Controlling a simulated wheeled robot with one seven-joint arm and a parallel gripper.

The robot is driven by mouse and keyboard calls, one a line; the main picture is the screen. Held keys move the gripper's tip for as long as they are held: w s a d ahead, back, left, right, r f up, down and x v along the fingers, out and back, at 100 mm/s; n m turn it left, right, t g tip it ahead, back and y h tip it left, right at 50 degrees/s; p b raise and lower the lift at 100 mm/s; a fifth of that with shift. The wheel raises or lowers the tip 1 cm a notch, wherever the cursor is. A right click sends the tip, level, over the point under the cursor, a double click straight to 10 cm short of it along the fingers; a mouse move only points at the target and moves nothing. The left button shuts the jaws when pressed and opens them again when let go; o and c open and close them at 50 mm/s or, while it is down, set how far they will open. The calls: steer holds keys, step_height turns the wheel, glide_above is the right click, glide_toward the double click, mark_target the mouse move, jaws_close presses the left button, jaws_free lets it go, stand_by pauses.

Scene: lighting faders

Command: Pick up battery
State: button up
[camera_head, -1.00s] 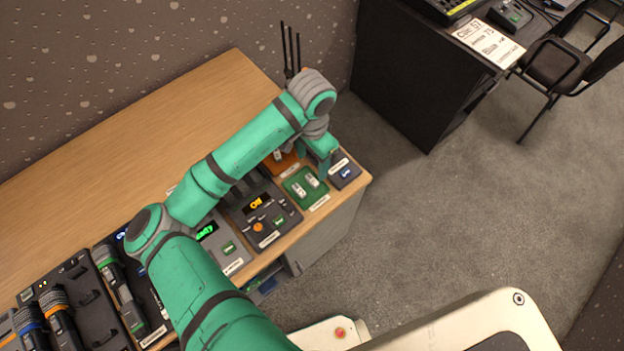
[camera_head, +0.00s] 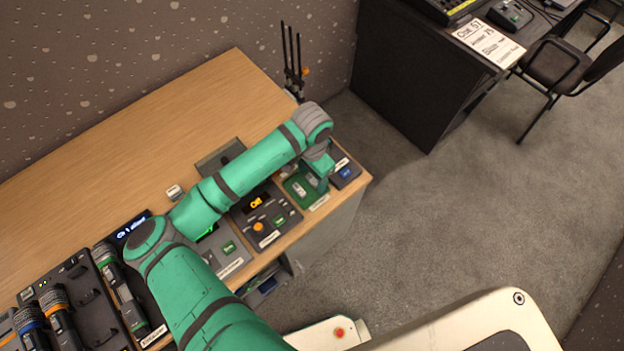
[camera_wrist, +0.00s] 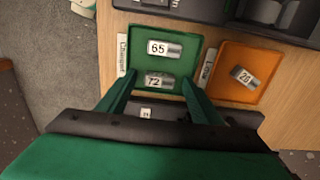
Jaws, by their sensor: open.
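In the wrist view a green tray (camera_wrist: 195,47) holds two small silver batteries with white number labels, the 65 battery (camera_wrist: 173,50) and the 72 battery (camera_wrist: 167,82). My gripper (camera_wrist: 158,77) is open and empty. Its green fingers stand apart, one on each side of the 72 battery, over the tray; I cannot tell whether they touch it. An orange tray (camera_wrist: 225,92) beside it holds one battery marked 20 (camera_wrist: 247,79). In the head view my gripper (camera_head: 319,180) is over the green tray (camera_head: 320,200), partly covering it.
A dark control box (camera_head: 265,226) with an orange display stands left of the green tray, and a small dark box (camera_head: 345,174) right of it. Radios in a charger (camera_head: 84,300) stand at the left. Antennas (camera_head: 291,60) rise at the back. The wooden desk (camera_head: 150,130) is mostly clear behind.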

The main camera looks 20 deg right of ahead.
mark_target(314, 181)
steer(key=c, duration=1.1)
steer(key=shift+d, duration=0.1)
steer(key=shift+c, duration=0.2)
steer(key=shift+r, duration=0.15)
steer(key=shift+r, duration=0.2)
steer(key=r, duration=0.3)
steer(key=shift+s+d+r, duration=0.15)
steer(key=shift+s+r, duration=0.1)
steer(key=shift+s, duration=0.1)
steer(key=s+d+r, duration=0.4)
steer(key=s+r, duration=0.5)
steer(key=s, duration=0.3)
steer(key=shift+s+d, duration=0.2)
steer(key=shift+s, duration=0.1)
